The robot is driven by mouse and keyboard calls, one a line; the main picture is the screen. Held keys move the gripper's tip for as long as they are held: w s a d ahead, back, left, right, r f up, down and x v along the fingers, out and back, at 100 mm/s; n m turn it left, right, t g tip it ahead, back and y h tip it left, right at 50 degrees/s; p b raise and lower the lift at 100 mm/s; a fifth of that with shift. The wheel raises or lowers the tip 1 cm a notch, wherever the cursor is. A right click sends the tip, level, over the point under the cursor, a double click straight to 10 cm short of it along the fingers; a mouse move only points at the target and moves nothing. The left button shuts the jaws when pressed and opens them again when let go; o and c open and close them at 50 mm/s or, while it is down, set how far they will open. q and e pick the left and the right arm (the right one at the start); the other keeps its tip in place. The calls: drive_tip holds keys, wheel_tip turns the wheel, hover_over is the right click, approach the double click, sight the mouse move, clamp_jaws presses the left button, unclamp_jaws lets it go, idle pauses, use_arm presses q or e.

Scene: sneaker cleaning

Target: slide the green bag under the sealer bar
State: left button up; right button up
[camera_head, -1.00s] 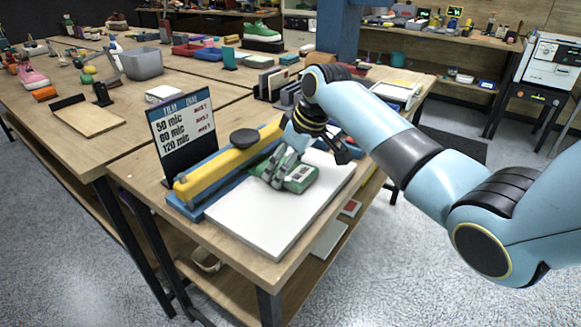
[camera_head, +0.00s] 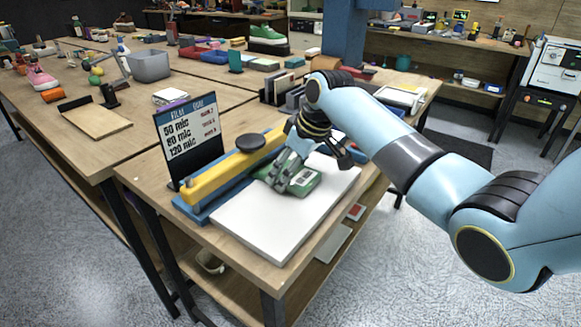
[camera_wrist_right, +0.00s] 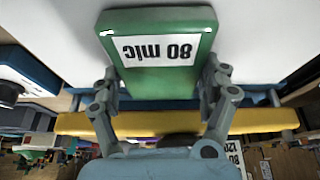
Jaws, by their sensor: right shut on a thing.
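The green bag (camera_head: 306,181) has a white label and lies on the white board of the sealer, on the side away from the sign. My right gripper (camera_head: 284,177) is shut on it. In the right wrist view the bag (camera_wrist_right: 158,80) sits between the two fingers, and its label reads "80 mic" upside down. The sealer has a blue base (camera_head: 187,210) and a yellow bar (camera_head: 208,179) with a black knob (camera_head: 250,142). The bag's far end is close to the bar; whether it is under it I cannot tell. My left gripper is not in view.
A film sign (camera_head: 190,135) listing several thicknesses stands behind the bar. The white board (camera_head: 268,228) is bare in front of the bag. Dark upright holders (camera_head: 283,90) stand just behind my right wrist. A grey bin (camera_head: 150,65) is farther back.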

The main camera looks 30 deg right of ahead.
drive_tip(key=o, duration=1.1)
drive_tip(key=shift+r, duration=0.1)
